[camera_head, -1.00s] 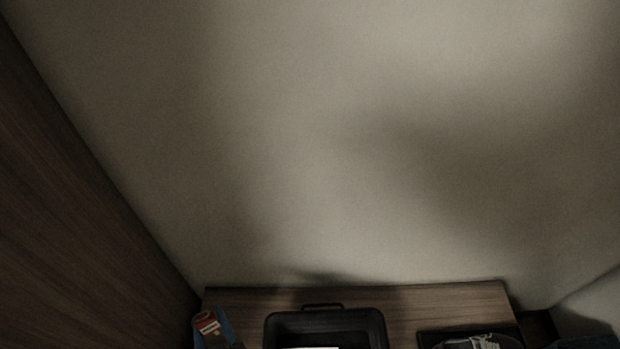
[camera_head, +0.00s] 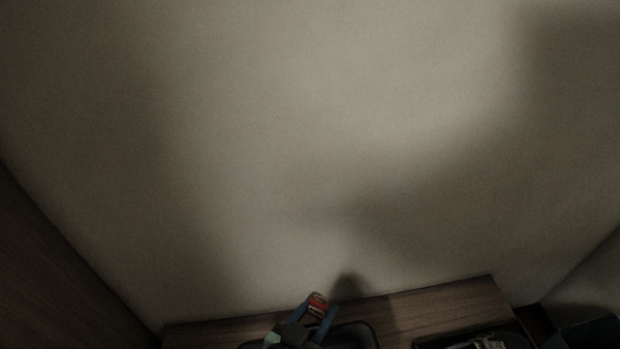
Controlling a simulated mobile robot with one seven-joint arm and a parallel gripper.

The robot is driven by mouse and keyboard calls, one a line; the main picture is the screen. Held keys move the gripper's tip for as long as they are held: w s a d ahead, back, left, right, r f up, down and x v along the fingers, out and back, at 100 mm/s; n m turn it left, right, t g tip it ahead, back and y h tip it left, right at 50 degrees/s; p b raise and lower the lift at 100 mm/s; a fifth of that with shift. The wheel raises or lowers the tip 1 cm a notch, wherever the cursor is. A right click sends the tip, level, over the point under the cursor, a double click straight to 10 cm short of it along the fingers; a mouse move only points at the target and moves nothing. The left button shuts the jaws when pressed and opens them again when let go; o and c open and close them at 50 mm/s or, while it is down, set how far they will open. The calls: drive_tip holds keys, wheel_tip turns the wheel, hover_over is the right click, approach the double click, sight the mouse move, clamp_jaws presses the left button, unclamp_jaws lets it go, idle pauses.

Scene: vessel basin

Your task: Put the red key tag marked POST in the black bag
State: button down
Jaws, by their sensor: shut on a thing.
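My gripper (camera_head: 315,311) is at the bottom middle of the head view, its blue fingers shut on a small red tag (camera_head: 317,301) with a pale label. The lettering is too small to read. The black bag (camera_head: 364,335) shows as a dark rounded shape at the bottom edge, behind and to the right of my gripper. My gripper and the tag overlap the bag's left part in the picture. I cannot tell how high the tag is above it. Most of the bag is cut off by the frame or hidden by my gripper.
A wooden surface (camera_head: 440,307) runs along a bare wall (camera_head: 300,130). A dark tray (camera_head: 435,342) with a pale, unclear object (camera_head: 478,343) lies at the bottom right. A dark wood panel (camera_head: 50,270) stands at the left.

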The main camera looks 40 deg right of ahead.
drive_tip(key=s+d+f+m+g, duration=0.1)
drive_tip(key=s+d, duration=0.1)
drive_tip(key=b, duration=0.1)
hover_over(329, 333)
drive_tip(key=a, duration=0.1)
wheel_tip(329, 333, down, 5)
drive_tip(key=shift+h, duration=0.3)
drive_tip(key=shift+s+a+f+b, duration=0.1)
drive_tip(key=shift+s+f+b, duration=0.1)
drive_tip(key=shift+f, duration=0.55)
drive_tip(key=shift+s+f+b, duration=0.1)
drive_tip(key=shift+f+b, duration=0.05)
drive_tip(key=shift+f, duration=0.6)
drive_tip(key=shift+s+a+f+b, duration=0.1)
drive_tip(key=shift+s+f+b, duration=0.1)
drive_tip(key=shift+f, duration=0.55)
drive_tip(key=shift+d+f+b, duration=0.1)
drive_tip(key=shift+f+b, duration=0.3)
drive_tip(key=shift+b, duration=0.15)
drive_tip(key=shift+f, duration=0.2)
drive_tip(key=shift+c, duration=2.1)
unclamp_jaws()
drive_tip(key=shift+r, duration=0.15)
